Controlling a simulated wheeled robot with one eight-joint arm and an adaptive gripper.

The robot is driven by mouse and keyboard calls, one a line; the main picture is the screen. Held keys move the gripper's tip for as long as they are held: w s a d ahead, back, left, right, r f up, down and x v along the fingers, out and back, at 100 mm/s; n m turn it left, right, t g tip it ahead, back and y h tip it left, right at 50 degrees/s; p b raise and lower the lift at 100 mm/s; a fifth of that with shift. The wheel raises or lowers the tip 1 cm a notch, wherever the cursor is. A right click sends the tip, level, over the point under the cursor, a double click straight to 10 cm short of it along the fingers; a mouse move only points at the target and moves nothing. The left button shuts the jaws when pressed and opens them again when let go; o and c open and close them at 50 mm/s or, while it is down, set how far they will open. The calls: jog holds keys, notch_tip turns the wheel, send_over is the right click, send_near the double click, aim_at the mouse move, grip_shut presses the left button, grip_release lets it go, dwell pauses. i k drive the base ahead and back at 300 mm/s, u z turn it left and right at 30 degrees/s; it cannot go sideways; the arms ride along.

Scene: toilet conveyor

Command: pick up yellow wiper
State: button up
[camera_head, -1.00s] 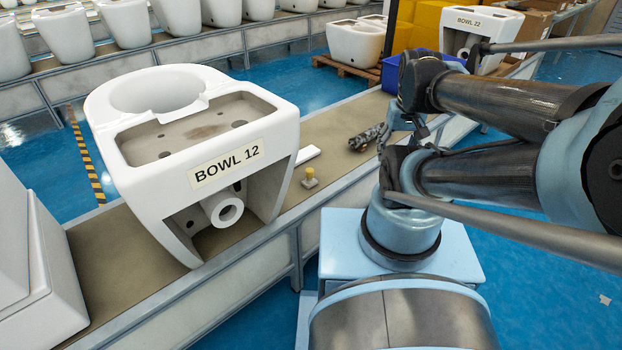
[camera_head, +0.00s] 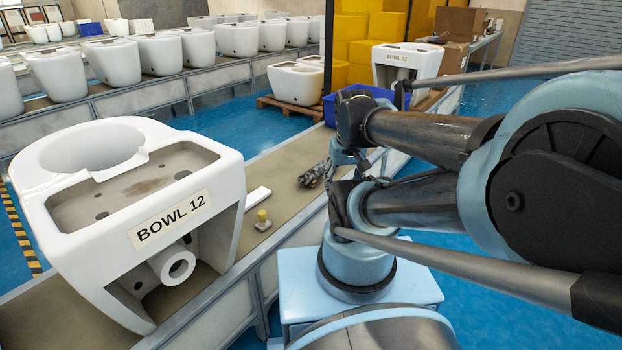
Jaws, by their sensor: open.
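My gripper (camera_head: 312,175) is over the conveyor, to the right of and beyond the wiper. It is dark, open and apart from the wiper. Its fingertips are small in the picture, and nothing shows between them.
A flat white strip (camera_head: 257,198) lies between the bowl and the wiper. A blue crate (camera_head: 348,101) and a second labelled bowl (camera_head: 407,63) stand farther along. More white bowls (camera_head: 185,50) line a conveyor behind. The belt around the wiper's right side looks clear.

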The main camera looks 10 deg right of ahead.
aim_at(263, 224)
jog(key=u, duration=0.35)
jog(key=k, duration=1.45)
jog(key=z, duration=0.55)
jog(key=i, duration=1.05)
jog(key=u, duration=0.05)
